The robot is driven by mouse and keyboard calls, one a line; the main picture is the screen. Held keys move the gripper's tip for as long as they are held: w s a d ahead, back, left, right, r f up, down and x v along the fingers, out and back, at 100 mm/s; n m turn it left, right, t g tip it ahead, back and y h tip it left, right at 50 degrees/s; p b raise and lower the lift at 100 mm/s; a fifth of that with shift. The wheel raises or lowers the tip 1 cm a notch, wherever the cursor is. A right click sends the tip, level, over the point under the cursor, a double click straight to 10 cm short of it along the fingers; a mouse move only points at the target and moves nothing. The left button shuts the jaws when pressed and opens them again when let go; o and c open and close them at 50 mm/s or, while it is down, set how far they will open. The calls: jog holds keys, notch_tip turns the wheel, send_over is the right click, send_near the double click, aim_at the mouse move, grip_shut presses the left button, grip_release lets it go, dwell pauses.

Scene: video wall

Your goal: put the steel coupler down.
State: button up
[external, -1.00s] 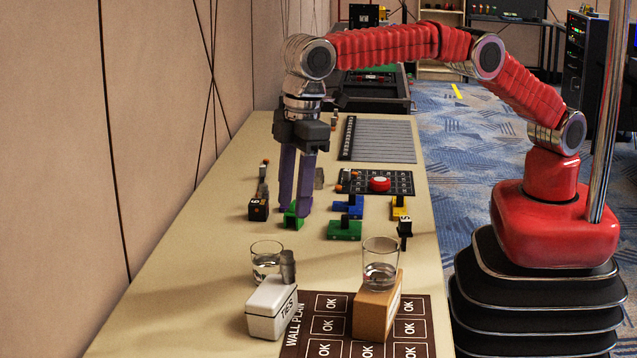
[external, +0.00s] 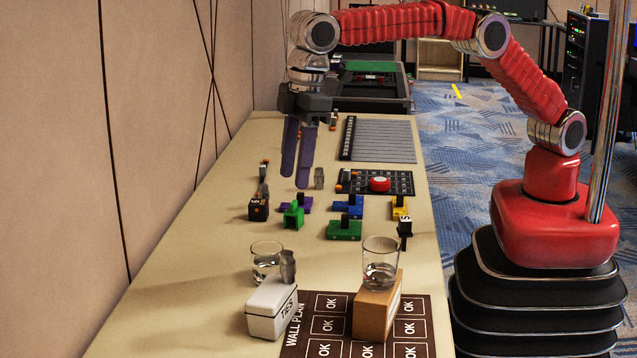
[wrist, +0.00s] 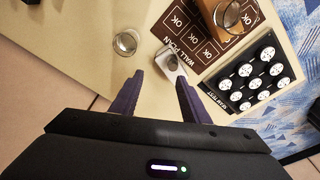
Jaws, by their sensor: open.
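Two small grey metal cylinders could be the steel coupler, and I cannot tell which. One cylinder (external: 288,266) stands upright at the far end of the white TIES box (external: 268,312), apparently on its top; this box also shows in the wrist view (wrist: 168,57). The other cylinder (external: 319,178) stands upright on the table, just right of my gripper in the external view. My gripper (external: 294,180) hangs above the table with its purple fingers apart and nothing between them. Its spread fingers also show in the wrist view (wrist: 160,82).
A glass (external: 266,262) stands behind the TIES box. Another glass (external: 380,264) stands on a brown box (external: 376,312). Green (external: 345,229), blue (external: 348,208) and yellow blocks and a red button (external: 380,184) lie mid-table. The table's left side is mostly clear.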

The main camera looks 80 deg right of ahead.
jog(key=s+d+r+m+t, duration=0.1)
jog(key=s+d+r, duration=0.3)
jog(key=d, duration=0.5)
jog(key=s+d+r+m, duration=0.1)
jog(key=s+d+r, duration=0.35)
jog(key=d, duration=0.35)
jog(key=s+d+r+m+t, duration=0.1)
jog(key=s+d+r, duration=0.3)
jog(key=d, duration=0.5)
jog(key=s+d+f+m, duration=0.1)
jog(key=s+d+f, duration=0.1)
jog(key=s+d, duration=0.3)
jog(key=s+d+f+m+t, duration=0.1)
jog(key=s+d+f, duration=0.2)
jog(key=s, duration=0.6)
jog(key=s+d+f+m+t+h, duration=0.1)
jog(key=s+d+f, duration=0.2)
jog(key=s+d, duration=0.4)
jog(key=shift+s+d+f+m, duration=0.15)
jog(key=shift+s+f+m, duration=0.15)
jog(key=shift+s, duration=0.3)
jog(key=shift+o, duration=0.4)
